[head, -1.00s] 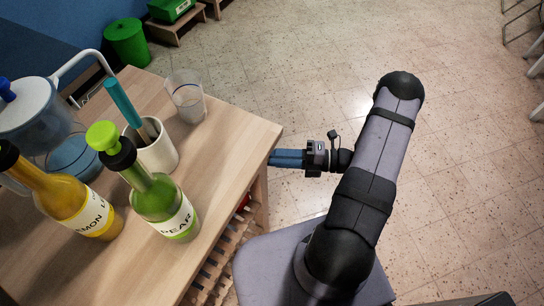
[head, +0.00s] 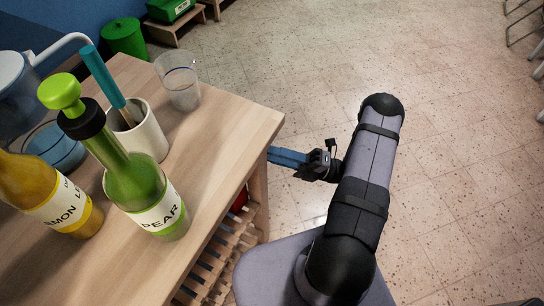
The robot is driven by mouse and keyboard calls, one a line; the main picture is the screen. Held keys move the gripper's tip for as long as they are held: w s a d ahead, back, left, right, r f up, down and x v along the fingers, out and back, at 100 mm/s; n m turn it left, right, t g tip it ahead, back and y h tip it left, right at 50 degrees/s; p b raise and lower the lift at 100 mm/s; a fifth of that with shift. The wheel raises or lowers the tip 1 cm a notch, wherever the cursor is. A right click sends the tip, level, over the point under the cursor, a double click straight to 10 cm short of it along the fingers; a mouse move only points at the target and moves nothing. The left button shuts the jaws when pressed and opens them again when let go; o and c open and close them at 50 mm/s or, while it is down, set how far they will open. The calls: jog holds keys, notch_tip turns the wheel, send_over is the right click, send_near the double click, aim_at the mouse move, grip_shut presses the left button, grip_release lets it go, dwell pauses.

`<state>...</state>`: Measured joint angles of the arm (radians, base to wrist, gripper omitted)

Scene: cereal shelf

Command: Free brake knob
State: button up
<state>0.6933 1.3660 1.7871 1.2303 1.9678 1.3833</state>
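I cannot make out a brake knob for certain. A small red thing (head: 240,200) shows under the right edge of the wooden table (head: 222,130), mostly hidden by the table's top and leg. My gripper (head: 272,155) has blue fingers and is just beyond the table's right edge, its tips close to the table leg in the picture. The fingers appear close together, but I cannot tell if they are open or shut. I see nothing held between them.
On the table stand a green PEAR bottle (head: 145,195), a yellow LEMON bottle (head: 50,205), a white cup (head: 142,135) with a teal-handled tool, a clear glass (head: 182,85) and a pitcher (head: 15,90). A slatted shelf (head: 207,275) is below. Open floor lies right.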

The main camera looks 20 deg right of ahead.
dwell(0.4)
jog(key=o, duration=1.1)
jog(key=shift+c, duration=0.2)
jog(key=shift+r, duration=0.15)
